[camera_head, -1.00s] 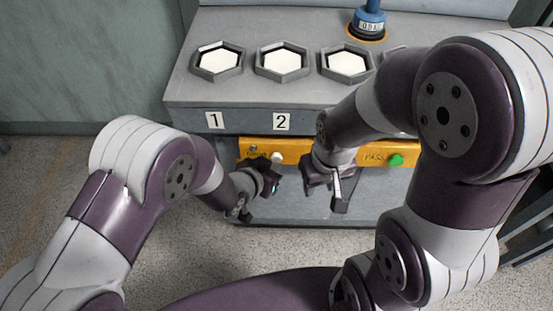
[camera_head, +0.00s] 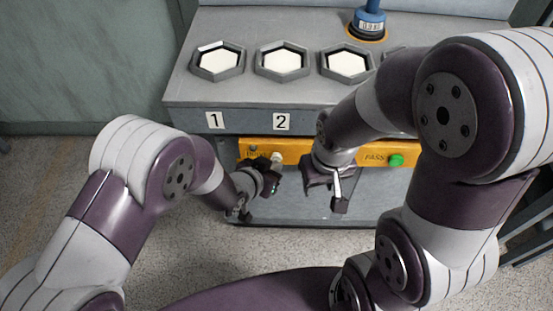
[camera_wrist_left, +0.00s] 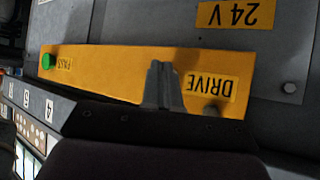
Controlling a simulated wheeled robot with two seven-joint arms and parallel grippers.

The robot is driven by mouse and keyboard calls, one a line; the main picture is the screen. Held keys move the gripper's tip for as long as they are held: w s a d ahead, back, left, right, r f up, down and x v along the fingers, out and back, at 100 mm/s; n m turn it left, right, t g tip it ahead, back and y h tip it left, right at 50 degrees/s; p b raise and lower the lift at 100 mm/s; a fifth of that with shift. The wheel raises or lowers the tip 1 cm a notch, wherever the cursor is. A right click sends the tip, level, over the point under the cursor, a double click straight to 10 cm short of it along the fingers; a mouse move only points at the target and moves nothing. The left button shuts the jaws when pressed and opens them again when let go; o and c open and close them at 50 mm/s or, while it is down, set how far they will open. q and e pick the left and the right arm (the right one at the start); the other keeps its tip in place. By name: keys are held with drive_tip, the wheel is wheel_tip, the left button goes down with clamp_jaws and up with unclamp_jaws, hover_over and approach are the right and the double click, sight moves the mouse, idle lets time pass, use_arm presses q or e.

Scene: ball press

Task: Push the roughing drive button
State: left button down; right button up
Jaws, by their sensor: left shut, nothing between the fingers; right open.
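The orange panel (camera_head: 318,151) runs along the front of the grey machine. A pale round button (camera_head: 277,157), the drive button, sits at its left part beside a small label. My left gripper (camera_head: 275,175) is shut and empty, its tip right at this button; I cannot tell if they touch. In the left wrist view the DRIVE label (camera_wrist_left: 212,86) appears upside down, and the shut fingers (camera_wrist_left: 162,84) are just left of it, hiding the button. My right gripper (camera_head: 340,190) is open below the panel's middle.
A green button (camera_head: 396,160) by the PASS label is at the panel's right. Several hexagonal wells (camera_head: 282,75) and a blue device (camera_head: 369,20) are on the machine top (camera_head: 245,26). My right arm covers the right side.

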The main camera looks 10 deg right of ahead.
use_arm(q)
drive_tip(key=shift+w+d, duration=0.1)
drive_tip(key=shift+w, duration=0.3)
drive_tip(key=shift+s+r, duration=0.1)
drive_tip(key=shift+s, duration=0.2)
drive_tip(key=s+a+p, duration=0.1)
drive_tip(key=s, duration=0.4)
drive_tip(key=shift+s+a+p, duration=0.3)
drive_tip(key=shift+s+a, duration=0.1)
